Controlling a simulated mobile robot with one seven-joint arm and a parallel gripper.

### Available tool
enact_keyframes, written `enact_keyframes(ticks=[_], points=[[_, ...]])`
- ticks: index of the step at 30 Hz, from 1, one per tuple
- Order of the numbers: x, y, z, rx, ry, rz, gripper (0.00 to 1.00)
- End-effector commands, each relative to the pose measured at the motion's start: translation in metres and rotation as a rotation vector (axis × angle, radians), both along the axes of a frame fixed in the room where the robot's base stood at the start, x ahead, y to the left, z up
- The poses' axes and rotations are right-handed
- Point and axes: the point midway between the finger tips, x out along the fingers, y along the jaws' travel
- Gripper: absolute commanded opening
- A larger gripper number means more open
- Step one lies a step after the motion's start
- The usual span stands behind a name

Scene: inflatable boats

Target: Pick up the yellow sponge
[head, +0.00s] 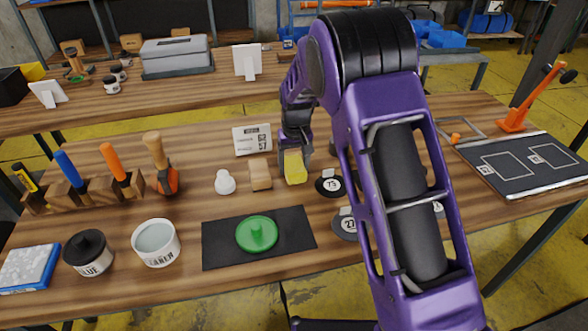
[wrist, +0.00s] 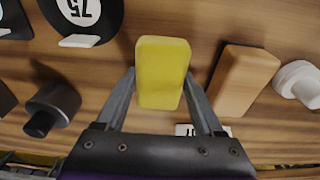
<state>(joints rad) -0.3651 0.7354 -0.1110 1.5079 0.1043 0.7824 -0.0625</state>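The yellow sponge (head: 295,168) stands upright on the wooden workbench, right of a small wooden block. In the wrist view the sponge (wrist: 162,72) is between the two fingers of my gripper (wrist: 160,75), one along each side. The fingertips are very close to its sides; I cannot tell whether they press on it. In the head view my gripper (head: 296,148) reaches down to the sponge from behind, and its fingers are mostly hidden. No lift off the bench is clear.
The wooden block (head: 260,174) and a white knobbed piece (head: 225,182) stand close on the left. A black disc (head: 329,185) lies close on the right. A small white sign (head: 252,139) stands behind. A black mat (head: 218,254) with a green round piece lies in front.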

Motion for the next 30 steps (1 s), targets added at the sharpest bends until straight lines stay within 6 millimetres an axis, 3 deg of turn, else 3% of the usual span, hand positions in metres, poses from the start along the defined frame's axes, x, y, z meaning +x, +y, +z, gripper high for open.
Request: enact_keyframes(ticks=[1, 6, 14, 24, 30], points=[[0.0, 0.0, 0.0, 0.0, 0.0, 0.0, 0.42], [0.0, 0.0, 0.0, 0.0, 0.0, 0.0, 0.16], [0.0, 0.0, 0.005, 0.0, -0.001, 0.0, 0.16], [0.0, 0.0, 0.068, 0.002, -0.003, 0.001, 0.16], [0.0, 0.0, 0.095, 0.0, -0.001, 0.0, 0.16]])
